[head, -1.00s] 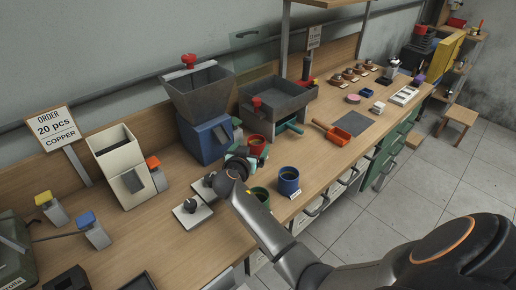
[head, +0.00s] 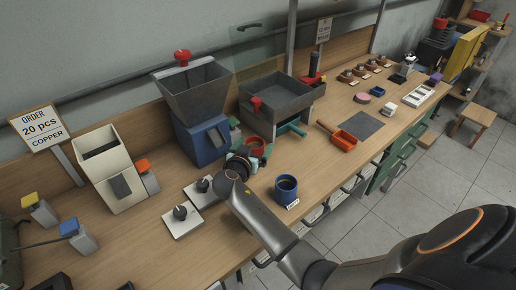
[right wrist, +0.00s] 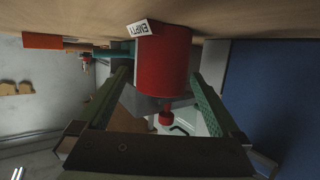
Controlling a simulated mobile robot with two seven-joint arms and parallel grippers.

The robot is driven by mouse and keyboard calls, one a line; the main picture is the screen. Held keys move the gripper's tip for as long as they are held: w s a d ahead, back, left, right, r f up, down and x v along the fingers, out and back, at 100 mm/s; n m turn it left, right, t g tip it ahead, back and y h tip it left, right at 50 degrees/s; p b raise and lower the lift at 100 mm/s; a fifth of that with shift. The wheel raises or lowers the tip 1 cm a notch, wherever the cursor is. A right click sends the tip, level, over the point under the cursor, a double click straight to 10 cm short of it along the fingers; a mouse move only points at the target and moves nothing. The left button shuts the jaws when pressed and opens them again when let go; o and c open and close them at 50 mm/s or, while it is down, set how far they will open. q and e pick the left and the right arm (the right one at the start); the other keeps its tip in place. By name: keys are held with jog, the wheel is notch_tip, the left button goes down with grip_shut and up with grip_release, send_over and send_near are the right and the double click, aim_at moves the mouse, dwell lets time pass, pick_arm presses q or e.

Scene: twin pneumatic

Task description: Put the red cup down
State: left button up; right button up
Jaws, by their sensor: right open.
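The red cup (head: 256,146) is upright on the wooden bench in front of the grey tray machine. My right gripper (head: 251,157) is low beside it, its arm hiding the bench in front. In the upside-down right wrist view, the red cup (right wrist: 163,60) appears to rest on the tabletop, with its "EMPTY" label at the base. The open green fingers of the right gripper (right wrist: 160,75) flank the cup, with gaps on both sides. My left gripper is not in view.
A blue cup (head: 287,190) stands right of my right forearm. A blue hopper machine (head: 203,140) is close behind the gripper. White plates with dark knobs (head: 182,220) lie to the left. An orange scoop (head: 343,138) lies to the right. Bare bench shows around the blue cup.

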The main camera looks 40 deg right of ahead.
jog(key=shift+w+d+f, duration=0.15)
jog(key=shift+w+d, duration=0.05)
jog(key=shift+d, duration=0.05)
jog(key=shift+c, duration=0.2)
grip_shut()
dwell(0.7)
jog(key=shift+d+r, duration=0.1)
jog(key=shift+r, duration=0.15)
